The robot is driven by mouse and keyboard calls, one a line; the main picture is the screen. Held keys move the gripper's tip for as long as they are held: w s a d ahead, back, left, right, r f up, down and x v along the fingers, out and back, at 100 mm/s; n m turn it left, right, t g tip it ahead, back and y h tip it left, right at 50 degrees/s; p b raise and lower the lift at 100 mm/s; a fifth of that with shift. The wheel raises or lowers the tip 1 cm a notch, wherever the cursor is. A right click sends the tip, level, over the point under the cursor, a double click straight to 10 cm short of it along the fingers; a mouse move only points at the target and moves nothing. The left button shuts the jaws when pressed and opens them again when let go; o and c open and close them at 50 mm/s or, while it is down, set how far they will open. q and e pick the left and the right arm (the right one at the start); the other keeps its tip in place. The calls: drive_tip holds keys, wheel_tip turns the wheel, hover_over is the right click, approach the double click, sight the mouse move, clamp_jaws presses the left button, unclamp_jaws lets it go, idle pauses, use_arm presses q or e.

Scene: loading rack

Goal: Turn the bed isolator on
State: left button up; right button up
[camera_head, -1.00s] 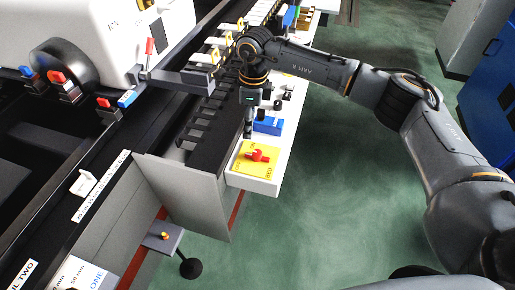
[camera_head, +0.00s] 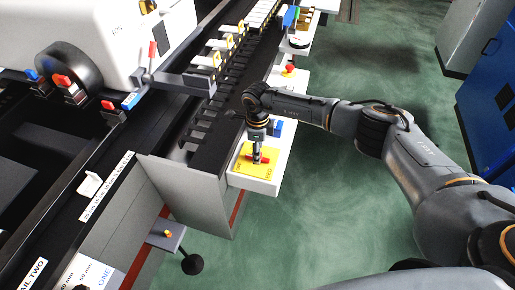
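A red rotary handle (camera_head: 264,160) sits on a yellow plate (camera_head: 243,167) at the near end of the white control panel (camera_head: 262,187); it looks like the bed isolator. Lettering on the plate is too small to read fully. My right gripper (camera_head: 257,158) points down over the plate, with its fingertips at the red handle and hiding part of it. I cannot tell whether the fingers touch the handle or are closed on it. My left gripper is not in view.
A blue block (camera_head: 278,128) and a red button (camera_head: 290,68) sit farther along the panel, partly behind my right arm. The black slotted rail (camera_head: 215,140) runs along its left side. A grey sheet-metal guard (camera_head: 185,190) stands in front. Green floor is free to the right.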

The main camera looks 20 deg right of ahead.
drive_tip(key=shift+f, duration=0.2)
drive_tip(key=shift+c, duration=0.4)
clamp_jaws()
